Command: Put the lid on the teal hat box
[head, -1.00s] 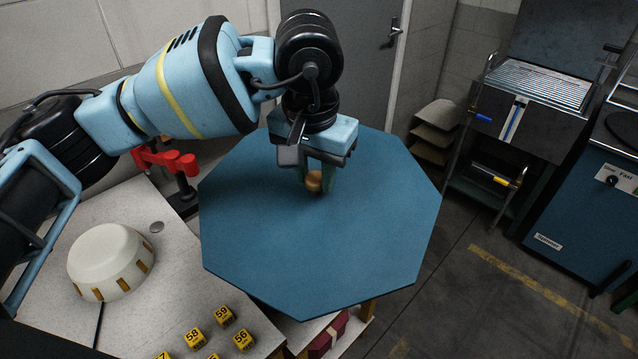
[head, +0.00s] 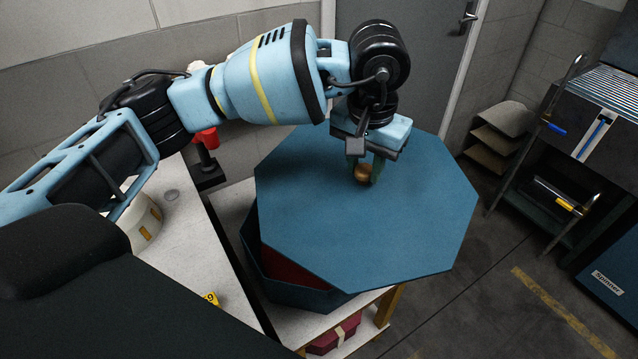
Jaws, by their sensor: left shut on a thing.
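The teal lid (head: 400,225) is a large flat octagon with a small round wooden knob (head: 362,173) on top. My left gripper (head: 368,172) is above the lid, shut on the knob. The teal hat box (head: 318,297) stands beneath on a white-topped table, and the lid covers most of it. The box's red inside (head: 290,270) shows past the lid's left edge, so the lid sits off to the right of the box. Whether the lid touches the rim I cannot tell. My right gripper does not show.
The white table top (head: 222,215) carries a cream rounded block (head: 146,222), partly hidden, and a yellow number cube (head: 211,298). A red clamp (head: 206,138) stands behind. A dark red box (head: 330,338) is on a lower shelf. Machines stand at right; the floor between is clear.

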